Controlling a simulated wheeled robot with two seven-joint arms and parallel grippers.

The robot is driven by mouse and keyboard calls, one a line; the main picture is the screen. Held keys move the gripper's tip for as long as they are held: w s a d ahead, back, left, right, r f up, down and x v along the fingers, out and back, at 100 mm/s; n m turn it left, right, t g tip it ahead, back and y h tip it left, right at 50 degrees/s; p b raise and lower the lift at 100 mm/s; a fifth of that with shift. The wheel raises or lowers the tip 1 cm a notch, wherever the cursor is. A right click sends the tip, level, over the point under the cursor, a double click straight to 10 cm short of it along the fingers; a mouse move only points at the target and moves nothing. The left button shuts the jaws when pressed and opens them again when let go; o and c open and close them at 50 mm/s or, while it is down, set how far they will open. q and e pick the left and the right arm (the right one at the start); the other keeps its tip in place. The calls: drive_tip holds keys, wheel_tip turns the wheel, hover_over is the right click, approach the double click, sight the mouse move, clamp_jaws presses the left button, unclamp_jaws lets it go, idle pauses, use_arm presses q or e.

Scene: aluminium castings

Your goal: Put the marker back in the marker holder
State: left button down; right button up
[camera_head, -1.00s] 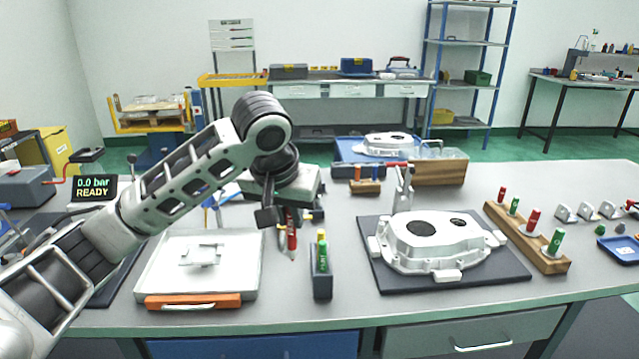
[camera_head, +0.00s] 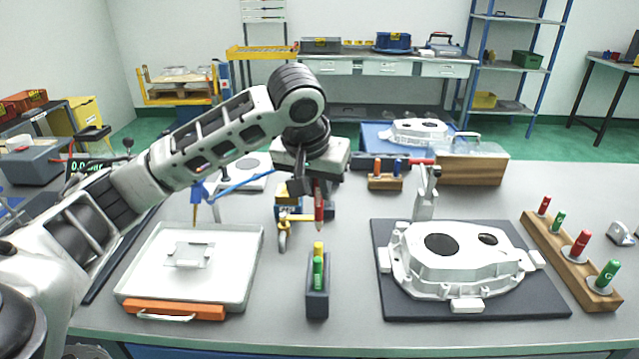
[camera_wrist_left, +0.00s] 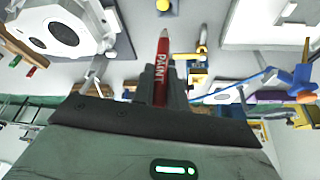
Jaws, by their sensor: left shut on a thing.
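My left gripper (camera_head: 308,192) is shut on the red marker (camera_head: 319,210) and holds it upright, tip down, in the air. In the left wrist view the red marker (camera_wrist_left: 163,62), lettered PAINT, sticks out from the closed fingers (camera_wrist_left: 160,88). The marker holder (camera_head: 317,303) is a narrow dark grey block on the table. My right gripper is not in view.
A white tray (camera_head: 228,278) with an orange-handled front lies left of the holder. A casting (camera_head: 455,262) on a dark mat (camera_head: 402,303) lies right. A wooden rack (camera_head: 572,268) with several plugs is farther right.

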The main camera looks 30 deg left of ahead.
sight(318, 211)
use_arm(q)
drive_tip(key=shift+f+b, duration=0.45)
drive_tip(key=shift+f, duration=0.75)
drive_tip(key=shift+f+b, duration=0.3)
drive_tip(key=shift+f, duration=1.4)
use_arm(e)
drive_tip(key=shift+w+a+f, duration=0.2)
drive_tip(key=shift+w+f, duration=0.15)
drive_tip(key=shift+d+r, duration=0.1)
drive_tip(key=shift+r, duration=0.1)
use_arm(q)
drive_tip(key=shift+p, duration=0.4)
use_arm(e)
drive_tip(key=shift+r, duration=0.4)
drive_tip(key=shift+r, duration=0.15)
use_arm(q)
drive_tip(key=shift+p, duration=0.4)
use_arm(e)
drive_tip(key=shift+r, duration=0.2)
